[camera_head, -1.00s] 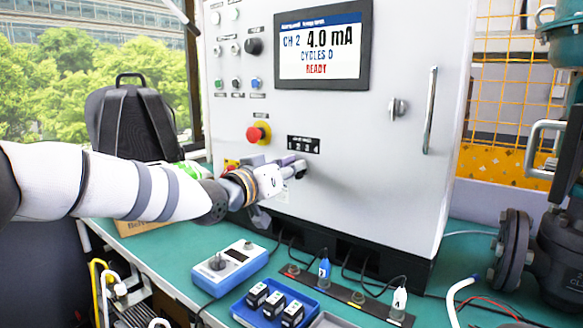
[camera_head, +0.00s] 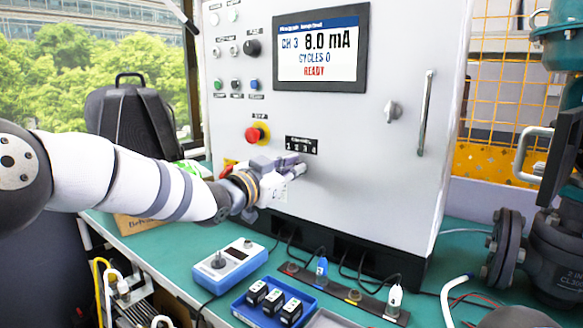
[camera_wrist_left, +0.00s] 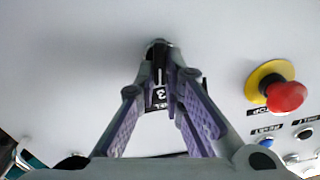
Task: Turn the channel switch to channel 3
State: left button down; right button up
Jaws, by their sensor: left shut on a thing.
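The grey control cabinet (camera_head: 360,200) carries a display (camera_head: 320,50) that reads CH 3, 8.0 mA, CYCLES 0, READY. The channel switch is a small knob below a black number label (camera_head: 301,145) on the cabinet front. My left gripper (camera_head: 297,170) reaches it from the left and hides most of it in the head view. In the left wrist view, my left gripper's fingertips (camera_wrist_left: 163,65) are closed around the switch knob (camera_wrist_left: 158,48), with a "3" on the label showing between the fingers. My right gripper is not in view.
A red emergency stop button (camera_head: 256,134) sits just above and left of my left gripper. A blue calibrator box (camera_head: 226,266), a blue tray (camera_head: 246,311) of small modules and a cable strip (camera_head: 345,294) lie on the green bench below. A valve stands at right.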

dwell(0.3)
pick_arm(q)
jog(key=c, duration=1.7)
grip_release()
jog(key=shift+w+d+f, duration=0.1)
jog(key=v, duration=1.2)
